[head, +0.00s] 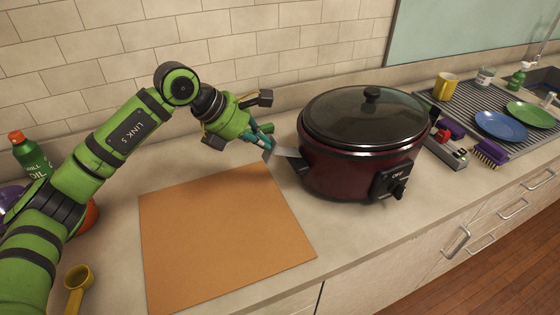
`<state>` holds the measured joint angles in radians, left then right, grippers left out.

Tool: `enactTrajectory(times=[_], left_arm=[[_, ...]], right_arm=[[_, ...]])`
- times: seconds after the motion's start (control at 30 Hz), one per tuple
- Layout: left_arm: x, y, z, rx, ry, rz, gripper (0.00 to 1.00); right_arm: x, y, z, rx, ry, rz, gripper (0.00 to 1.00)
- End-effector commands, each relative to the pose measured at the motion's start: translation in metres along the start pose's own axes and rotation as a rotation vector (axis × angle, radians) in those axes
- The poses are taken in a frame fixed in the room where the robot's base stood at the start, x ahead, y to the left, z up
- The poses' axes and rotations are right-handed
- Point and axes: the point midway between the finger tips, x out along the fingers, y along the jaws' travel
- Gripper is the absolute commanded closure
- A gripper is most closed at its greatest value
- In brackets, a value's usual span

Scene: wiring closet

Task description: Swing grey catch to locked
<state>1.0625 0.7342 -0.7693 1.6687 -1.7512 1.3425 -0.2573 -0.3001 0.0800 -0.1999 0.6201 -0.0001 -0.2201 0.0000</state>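I see no part that I can clearly make out as a grey catch. A dark red slow cooker (345,170) with a glass lid stands on the counter, and its front dial (398,190) has a label reading OFF. My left gripper (263,143) is just left of the cooker, above the counter. Teal parts show at its tip, and a small flat light-grey piece (287,152) lies between the tip and the cooker's left handle (301,165). I cannot tell whether the gripper holds or touches this piece. My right gripper is out of view.
An orange-brown mat (225,235) lies bare in front of my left arm. A green bottle (32,155) and a yellow scoop (77,285) are at the left. A brush (490,152), a drying rack with a blue plate (499,125) and a yellow mug (445,86) are at the right.

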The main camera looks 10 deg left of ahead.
Motion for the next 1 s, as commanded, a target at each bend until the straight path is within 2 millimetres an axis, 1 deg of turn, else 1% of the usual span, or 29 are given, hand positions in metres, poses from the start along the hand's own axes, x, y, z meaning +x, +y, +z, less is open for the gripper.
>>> enactTrajectory(times=[0.17, 0.63, 1.0], left_arm=[[-0.002, -0.001, 0.007, 0.001, 0.001, -0.002, 1.00], [-0.002, 0.000, 0.009, 0.001, 0.000, -0.001, 1.00], [-0.004, 0.000, 0.024, 0.000, 0.000, 0.000, 1.00]], right_arm=[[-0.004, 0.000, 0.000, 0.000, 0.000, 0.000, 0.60], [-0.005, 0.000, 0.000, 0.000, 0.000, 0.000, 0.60], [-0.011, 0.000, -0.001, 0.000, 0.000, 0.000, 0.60]])
